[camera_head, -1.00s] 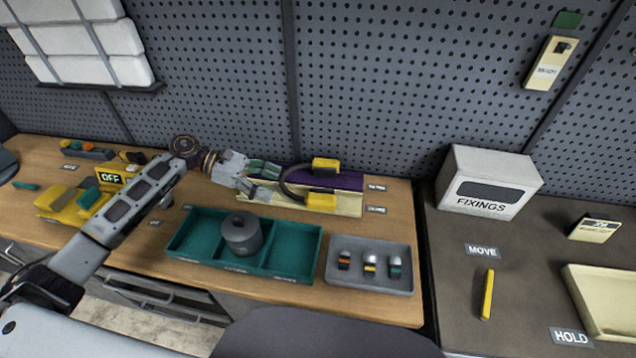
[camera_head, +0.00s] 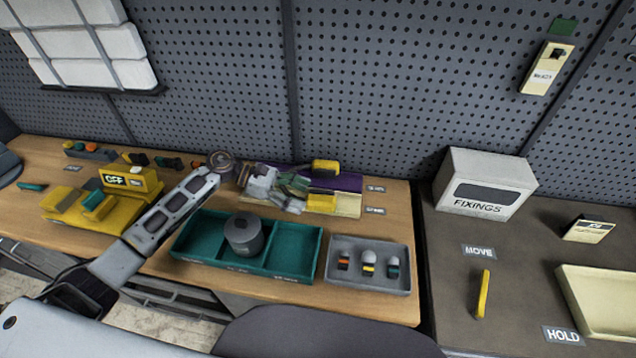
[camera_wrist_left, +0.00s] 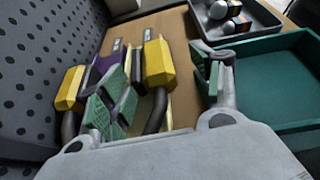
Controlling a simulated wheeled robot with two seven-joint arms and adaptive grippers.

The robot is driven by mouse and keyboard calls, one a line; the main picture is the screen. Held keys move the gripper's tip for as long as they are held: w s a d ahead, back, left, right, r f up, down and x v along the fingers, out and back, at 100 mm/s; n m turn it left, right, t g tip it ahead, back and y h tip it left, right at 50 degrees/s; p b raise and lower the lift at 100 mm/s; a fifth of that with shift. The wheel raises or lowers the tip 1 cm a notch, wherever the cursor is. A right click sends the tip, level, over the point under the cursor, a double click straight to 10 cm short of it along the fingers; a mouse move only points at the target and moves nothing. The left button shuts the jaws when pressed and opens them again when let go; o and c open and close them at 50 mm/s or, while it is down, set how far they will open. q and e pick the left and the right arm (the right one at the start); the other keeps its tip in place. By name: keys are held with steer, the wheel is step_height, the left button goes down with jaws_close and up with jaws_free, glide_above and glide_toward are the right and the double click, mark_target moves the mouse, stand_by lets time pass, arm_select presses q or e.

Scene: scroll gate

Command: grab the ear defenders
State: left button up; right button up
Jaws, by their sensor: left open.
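The ear defenders lie on the wooden bench, with two yellow cups (camera_head: 322,202) and a dark curved band mostly hidden behind my gripper in the head view. The wrist view shows both cups, the nearer one (camera_wrist_left: 159,62) and the one by the pegboard (camera_wrist_left: 70,88). My left gripper (camera_head: 292,190) is open at the band side. In the wrist view its green-padded fingers (camera_wrist_left: 162,88) stand either side of the nearer cup's band arm, one finger between the two band arms. I cannot tell whether they touch it. My right gripper is not in view.
Purple and cream mats (camera_head: 349,183) lie under the ear defenders. A green divided tray (camera_head: 196,240) holding a grey pot (camera_head: 243,234) stands close in front. A grey tray (camera_head: 370,284) with small capped items is right of it. The pegboard wall (camera_head: 370,90) rises behind.

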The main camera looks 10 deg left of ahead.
mark_target(312, 197)
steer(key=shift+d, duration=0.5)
arm_select(q)
steer(key=shift+w+p+x, duration=0.25)
steer(key=shift+p+x, duration=0.3)
steer(key=shift+x, duration=0.5)
steer(key=shift+p+x, duration=0.4)
steer(key=shift+x, duration=0.65)
steer(key=shift+w+d+f, duration=0.1)
steer(key=shift+d+f, duration=0.2)
steer(key=shift+d, duration=0.1)
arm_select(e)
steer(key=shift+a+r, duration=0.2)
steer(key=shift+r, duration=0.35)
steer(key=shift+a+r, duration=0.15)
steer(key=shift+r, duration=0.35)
arm_select(q)
steer(key=c, duration=1.2)
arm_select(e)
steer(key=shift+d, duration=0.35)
